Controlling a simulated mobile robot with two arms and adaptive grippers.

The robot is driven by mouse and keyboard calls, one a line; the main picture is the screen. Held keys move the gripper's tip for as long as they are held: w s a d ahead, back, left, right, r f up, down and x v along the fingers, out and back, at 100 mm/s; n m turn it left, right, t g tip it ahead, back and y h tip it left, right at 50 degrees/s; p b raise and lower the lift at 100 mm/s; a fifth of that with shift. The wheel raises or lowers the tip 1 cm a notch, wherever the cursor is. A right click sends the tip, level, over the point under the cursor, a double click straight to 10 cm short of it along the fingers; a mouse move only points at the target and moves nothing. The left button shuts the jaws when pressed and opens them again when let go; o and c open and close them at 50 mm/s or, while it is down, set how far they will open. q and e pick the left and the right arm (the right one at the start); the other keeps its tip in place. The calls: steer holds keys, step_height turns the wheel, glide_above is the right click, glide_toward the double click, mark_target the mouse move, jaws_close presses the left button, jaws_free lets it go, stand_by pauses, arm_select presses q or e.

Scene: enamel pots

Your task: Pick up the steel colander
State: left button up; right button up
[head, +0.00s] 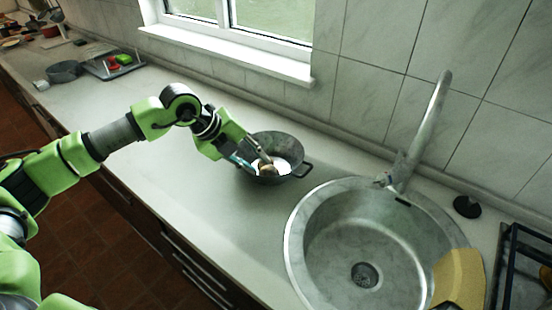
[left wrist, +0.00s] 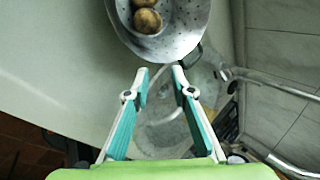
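The steel colander (head: 290,140) is a grey bowl with side handles, standing on the counter left of the sink. In the left wrist view the colander (left wrist: 185,28) is cut off at the top, with holes in its wall and two round brown potatoes (left wrist: 148,21) inside. My left gripper (head: 258,162) is at the colander's near left side in the head view. In the left wrist view my left gripper (left wrist: 159,72) has its fingers apart with nothing held between them. The fingertips are close to the rim; contact cannot be told. My right gripper is not in view.
A round steel sink (head: 330,235) with a tall tap (head: 428,125) is to the right, with a yellow board (head: 459,278) on its edge. A grey pot (head: 64,72) and a tray (head: 100,68) stand at the far left. The counter between is clear.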

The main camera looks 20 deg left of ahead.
arm_select(q)
steer(key=w+a+n+y, duration=0.1)
steer(key=a+n+y, duration=0.15)
steer(key=a, duration=0.55)
steer(key=shift+m+y, duration=0.25)
steer(key=shift+m, duration=0.3)
steer(key=p+x, duration=0.2)
steer(key=x, duration=0.5)
steer(key=shift+w+f, duration=0.25)
steer(key=shift+f, duration=0.05)
steer(key=shift+w+d+f+p, duration=0.15)
steer(key=shift+f+p, duration=0.15)
steer(key=shift+f, duration=0.05)
steer(key=shift+p+x, duration=0.85)
steer(key=shift+x, duration=1.5)
jaws_close()
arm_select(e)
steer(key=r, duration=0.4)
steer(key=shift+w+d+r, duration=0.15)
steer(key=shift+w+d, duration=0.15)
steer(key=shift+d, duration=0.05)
arm_select(q)
steer(key=shift+d, duration=0.1)
